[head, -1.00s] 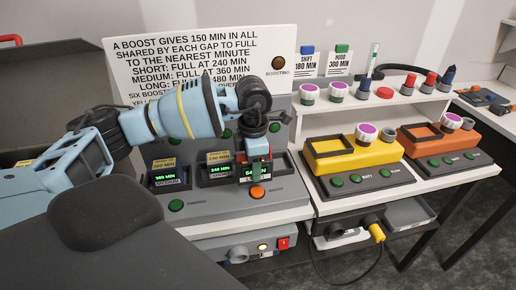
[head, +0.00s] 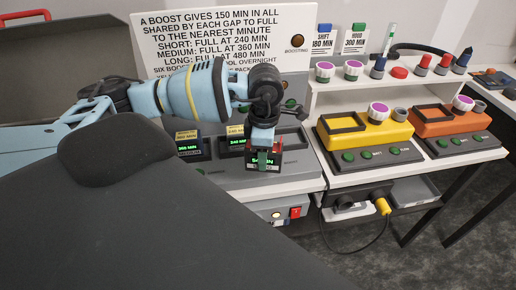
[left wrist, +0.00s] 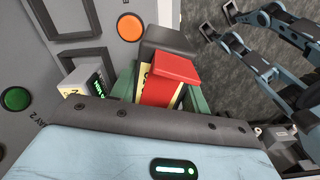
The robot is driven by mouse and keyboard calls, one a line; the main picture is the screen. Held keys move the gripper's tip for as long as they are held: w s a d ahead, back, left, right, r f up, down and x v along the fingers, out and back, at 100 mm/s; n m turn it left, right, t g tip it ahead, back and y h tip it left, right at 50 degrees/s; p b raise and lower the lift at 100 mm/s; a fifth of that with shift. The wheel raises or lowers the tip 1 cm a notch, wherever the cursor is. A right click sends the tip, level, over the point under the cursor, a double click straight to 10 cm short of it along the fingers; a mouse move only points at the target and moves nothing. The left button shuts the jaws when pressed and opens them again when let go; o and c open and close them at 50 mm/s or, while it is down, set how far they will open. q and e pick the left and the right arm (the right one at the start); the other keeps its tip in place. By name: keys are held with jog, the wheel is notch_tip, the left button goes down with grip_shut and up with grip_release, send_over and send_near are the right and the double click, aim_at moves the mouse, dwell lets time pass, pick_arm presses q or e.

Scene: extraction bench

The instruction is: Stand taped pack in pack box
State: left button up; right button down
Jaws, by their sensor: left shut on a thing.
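My left gripper (head: 263,139) is shut on a pack (head: 263,157) with a dark body, a red part and a lit green display. In the left wrist view the pack's red top (left wrist: 172,78) and a yellowish label (left wrist: 145,88) sit between green finger pads. The pack is held at the front of the grey charger panel (head: 290,163); any gap beneath it is hidden. I cannot clearly pick out tape. A dark case with a red handle (head: 25,14) stands at far left; I cannot tell if it is the pack box. My right gripper (left wrist: 217,22) shows open and empty in the left wrist view.
Two other packs (head: 188,144) (head: 236,138) stand in the charger, beside the held one. Yellow (head: 372,130) and orange (head: 450,119) units stand to the right. A sign (head: 225,30) rises behind. A shelf of coloured knobs (head: 400,72) runs above. Open floor lies front right.

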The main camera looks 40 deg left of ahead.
aim_at(273, 156)
pick_arm(q)
jog(key=d+m, duration=0.1)
jog(key=m, duration=0.1)
jog(key=d+m, duration=0.1)
jog(key=m, duration=0.1)
jog(key=d+m, duration=0.1)
jog(key=m, duration=0.2)
jog(key=shift+s+d+r, duration=0.1)
jog(key=shift+s+r, duration=0.05)
jog(key=shift+s, duration=0.15)
jog(key=s+d+m, duration=0.2)
jog(key=d+m, duration=0.4)
jog(key=m, duration=1.1)
jog(key=shift+s+d+r+m, duration=0.15)
jog(key=shift+d+r+m, duration=0.15)
jog(key=shift+d, duration=0.1)
jog(key=shift+a, duration=0.1)
